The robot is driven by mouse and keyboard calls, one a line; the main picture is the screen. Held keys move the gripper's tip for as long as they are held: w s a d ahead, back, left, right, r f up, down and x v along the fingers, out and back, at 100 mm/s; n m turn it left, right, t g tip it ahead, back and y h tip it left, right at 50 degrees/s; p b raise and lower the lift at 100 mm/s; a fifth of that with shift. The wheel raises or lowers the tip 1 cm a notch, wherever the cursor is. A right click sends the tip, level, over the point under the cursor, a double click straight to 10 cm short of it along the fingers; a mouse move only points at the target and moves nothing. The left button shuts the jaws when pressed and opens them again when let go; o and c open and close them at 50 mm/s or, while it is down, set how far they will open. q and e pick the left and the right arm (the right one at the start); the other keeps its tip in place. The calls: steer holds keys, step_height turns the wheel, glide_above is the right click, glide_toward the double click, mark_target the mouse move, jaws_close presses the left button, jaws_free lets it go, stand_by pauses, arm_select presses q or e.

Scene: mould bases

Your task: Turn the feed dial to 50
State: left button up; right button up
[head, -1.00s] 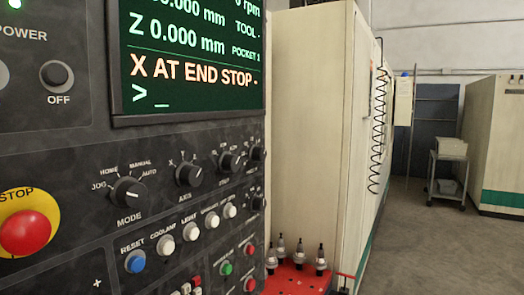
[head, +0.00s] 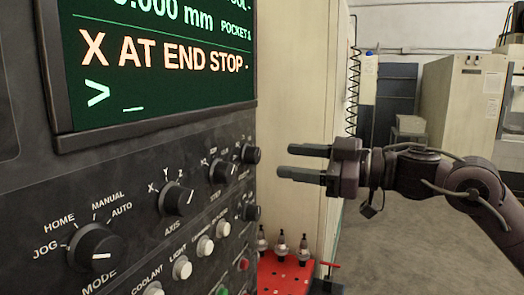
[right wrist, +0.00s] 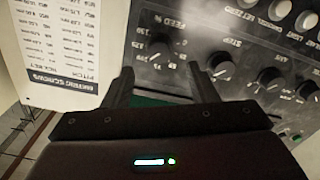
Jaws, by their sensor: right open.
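The feed dial (head: 251,154) is a black knob at the right end of the row of dials on the dark control panel. In the right wrist view the feed dial (right wrist: 160,48), marked FEED %, shows upside down just beyond the fingertips, roughly in line with the gap between them. Its exact setting is too small to read. My right gripper (head: 285,160) is open and empty, to the right of the dial with a gap between; its fingers point at the panel. It also shows in the right wrist view (right wrist: 161,72). My left gripper is out of view.
The step dial (head: 220,171), axis dial (head: 177,199) and mode dial (head: 95,247) sit left of the feed dial. The screen (head: 160,60) reads X AT END STOP. A red tray (head: 285,275) with tool holders stands below. A printed chart (right wrist: 65,50) is beside the panel.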

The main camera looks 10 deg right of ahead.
mark_target(258, 156)
steer(key=p+x, duration=0.2)
steer(key=x, duration=0.3)
steer(key=shift+w+a+r, duration=0.2)
steer(key=shift+a, duration=0.05)
steer(key=shift+w+a+f+p, duration=0.1)
steer(key=shift+w+a+p, duration=0.1)
steer(key=shift+a+p, duration=0.15)
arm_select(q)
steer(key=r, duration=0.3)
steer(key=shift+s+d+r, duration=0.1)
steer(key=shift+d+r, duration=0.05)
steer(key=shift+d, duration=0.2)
arm_select(e)
steer(key=shift+d, duration=0.1)
steer(key=shift+c, duration=0.3)
steer(key=c, duration=0.9)
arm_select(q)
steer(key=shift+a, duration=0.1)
arm_select(e)
steer(key=shift+f, duration=0.1)
